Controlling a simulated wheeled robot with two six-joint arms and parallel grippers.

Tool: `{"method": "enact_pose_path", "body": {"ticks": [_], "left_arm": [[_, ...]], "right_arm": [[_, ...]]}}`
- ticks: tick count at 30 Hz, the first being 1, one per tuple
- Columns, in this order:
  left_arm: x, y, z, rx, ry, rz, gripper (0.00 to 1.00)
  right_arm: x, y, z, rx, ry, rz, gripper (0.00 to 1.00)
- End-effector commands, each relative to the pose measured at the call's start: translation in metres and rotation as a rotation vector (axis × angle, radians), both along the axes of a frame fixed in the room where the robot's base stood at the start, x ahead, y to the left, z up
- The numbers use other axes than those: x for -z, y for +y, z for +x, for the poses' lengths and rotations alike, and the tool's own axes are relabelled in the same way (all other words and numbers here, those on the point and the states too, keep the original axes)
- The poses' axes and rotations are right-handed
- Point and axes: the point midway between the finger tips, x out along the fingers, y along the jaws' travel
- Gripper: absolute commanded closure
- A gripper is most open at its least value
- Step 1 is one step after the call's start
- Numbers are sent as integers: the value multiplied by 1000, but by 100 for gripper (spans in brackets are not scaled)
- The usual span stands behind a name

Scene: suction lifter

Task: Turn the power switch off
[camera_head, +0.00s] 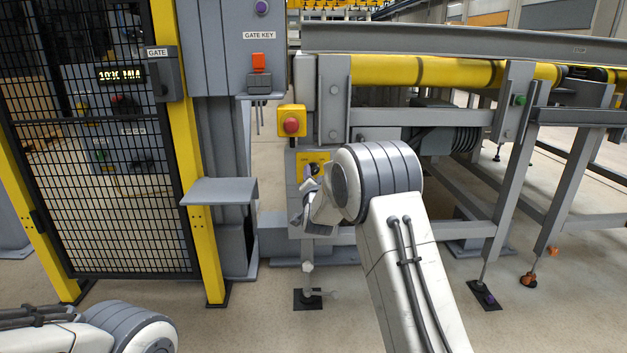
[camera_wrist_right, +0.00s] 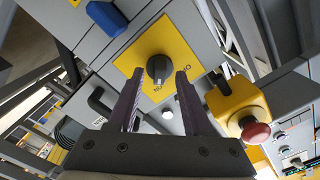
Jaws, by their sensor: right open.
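The power switch (camera_wrist_right: 160,68) is a black rotary knob on a yellow plate (camera_wrist_right: 133,62) in the right wrist view, with partly readable lettering beside it. In the head view the yellow plate (camera_head: 322,157) shows on the grey cabinet below the conveyor, partly hidden by my right arm. My right gripper (camera_head: 310,192) is close in front of the cabinet. In the right wrist view its open fingers (camera_wrist_right: 160,74) appear on either side of the knob, with nothing held. Whether they touch the knob cannot be told. My left gripper is out of view.
A red push button (camera_head: 291,125) on a yellow box sits just above the switch plate; it is right of my fingers in the wrist view (camera_wrist_right: 255,132). A grey shelf (camera_head: 219,191) and mesh gate (camera_head: 105,150) stand left. A yellow roller conveyor (camera_head: 430,72) extends right.

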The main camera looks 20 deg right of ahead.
Motion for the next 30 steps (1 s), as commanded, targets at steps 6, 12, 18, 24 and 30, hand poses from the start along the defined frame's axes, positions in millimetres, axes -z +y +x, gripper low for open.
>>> {"method": "enact_pose_path", "body": {"ticks": [6,12,18,24,30], "left_arm": [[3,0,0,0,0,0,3],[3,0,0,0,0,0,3],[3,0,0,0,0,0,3],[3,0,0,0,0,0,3],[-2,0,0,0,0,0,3]], "right_arm": [[0,-3,10,0,0,1,50],[0,-3,10,0,1,0,50],[0,-3,10,-1,1,0,100],[0,-3,10,-1,2,-4,100],[-1,-3,10,0,15,-48,100]]}}
